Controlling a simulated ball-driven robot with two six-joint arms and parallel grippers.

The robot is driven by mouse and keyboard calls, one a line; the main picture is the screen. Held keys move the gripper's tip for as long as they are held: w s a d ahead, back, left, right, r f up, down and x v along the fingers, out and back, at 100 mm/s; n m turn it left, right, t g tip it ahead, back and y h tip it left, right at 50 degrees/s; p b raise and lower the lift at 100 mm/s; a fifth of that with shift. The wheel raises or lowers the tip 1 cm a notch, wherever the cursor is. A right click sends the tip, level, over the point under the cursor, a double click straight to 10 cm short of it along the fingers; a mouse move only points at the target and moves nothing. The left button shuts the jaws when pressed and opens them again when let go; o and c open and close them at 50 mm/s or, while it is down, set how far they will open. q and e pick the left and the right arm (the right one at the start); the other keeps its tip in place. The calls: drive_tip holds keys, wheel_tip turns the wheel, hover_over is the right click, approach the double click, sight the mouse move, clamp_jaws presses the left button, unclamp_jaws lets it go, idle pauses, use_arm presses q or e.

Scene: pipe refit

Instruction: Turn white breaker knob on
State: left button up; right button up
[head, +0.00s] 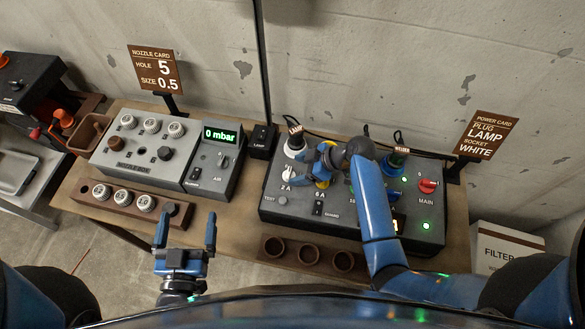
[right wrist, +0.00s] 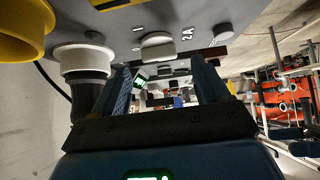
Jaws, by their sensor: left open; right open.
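The white breaker knob (head: 288,173) sits on the left part of the grey power box (head: 276,207), above the 2 A label. In the right wrist view the pale knob (right wrist: 157,45) lies ahead, between the fingertips and apart from them. My right gripper (head: 307,170) is open over the box beside the knob; its fingers also show in the right wrist view (right wrist: 163,80). My left gripper (head: 187,230) is open and empty in front of the nozzle box. The right arm hides the middle of the power box.
A plug stands in the white socket (right wrist: 84,60), close to my right fingers. The yellow socket (right wrist: 22,30) is beside it. The red MAIN knob (head: 428,186) is at the box's right. The power card (head: 486,135) reads LAMP, WHITE.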

sight(289, 172)
drive_tip(key=shift+x, duration=1.7)
drive_tip(key=c, duration=1.1)
drive_tip(key=shift+o, duration=0.2)
